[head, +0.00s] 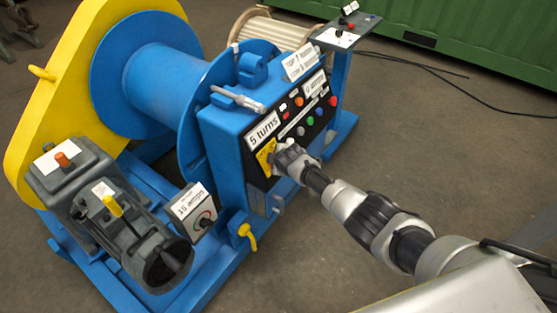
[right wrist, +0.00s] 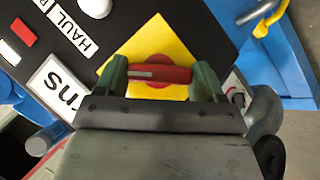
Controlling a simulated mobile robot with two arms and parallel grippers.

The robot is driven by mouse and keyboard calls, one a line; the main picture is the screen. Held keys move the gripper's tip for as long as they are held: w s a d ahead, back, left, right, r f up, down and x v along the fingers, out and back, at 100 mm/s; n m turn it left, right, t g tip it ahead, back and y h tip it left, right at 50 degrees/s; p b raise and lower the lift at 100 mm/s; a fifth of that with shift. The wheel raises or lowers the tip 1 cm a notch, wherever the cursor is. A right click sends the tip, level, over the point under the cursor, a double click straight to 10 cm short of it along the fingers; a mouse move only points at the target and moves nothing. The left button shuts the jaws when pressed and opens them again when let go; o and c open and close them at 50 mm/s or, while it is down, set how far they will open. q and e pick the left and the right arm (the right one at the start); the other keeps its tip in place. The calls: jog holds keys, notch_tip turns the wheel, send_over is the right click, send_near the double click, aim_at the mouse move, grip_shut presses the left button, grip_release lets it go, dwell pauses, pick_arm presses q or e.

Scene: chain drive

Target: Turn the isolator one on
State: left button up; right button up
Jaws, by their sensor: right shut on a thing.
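The isolator is a red rotary handle (right wrist: 160,74) on a yellow plate (right wrist: 157,38) set in a black control panel. In the right wrist view the handle lies across the picture, nearly level, with a pale mark on it. My right gripper (right wrist: 161,80) is shut on the handle, one green finger at each end. In the head view the yellow plate (head: 265,157) shows at the panel's lower left, and my right gripper (head: 284,160) reaches it from the right and hides the handle. My left gripper is in neither view.
The panel (head: 294,112) has several coloured buttons and a "5 turns" label (head: 263,130) close above the gripper. A yellow-handled valve (head: 247,236) and a "15 amps" box (head: 193,211) sit lower left. Open floor (head: 440,140) lies to the right.

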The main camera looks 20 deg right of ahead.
jog(key=shift+f, duration=0.1)
jog(key=o, duration=0.9)
jog(key=shift+o, duration=0.2)
jog(key=shift+s+r, duration=0.15)
jog(key=shift+r, duration=0.2)
jog(key=p+v, duration=0.4)
jog(key=v, duration=0.6)
jog(key=shift+s, duration=0.15)
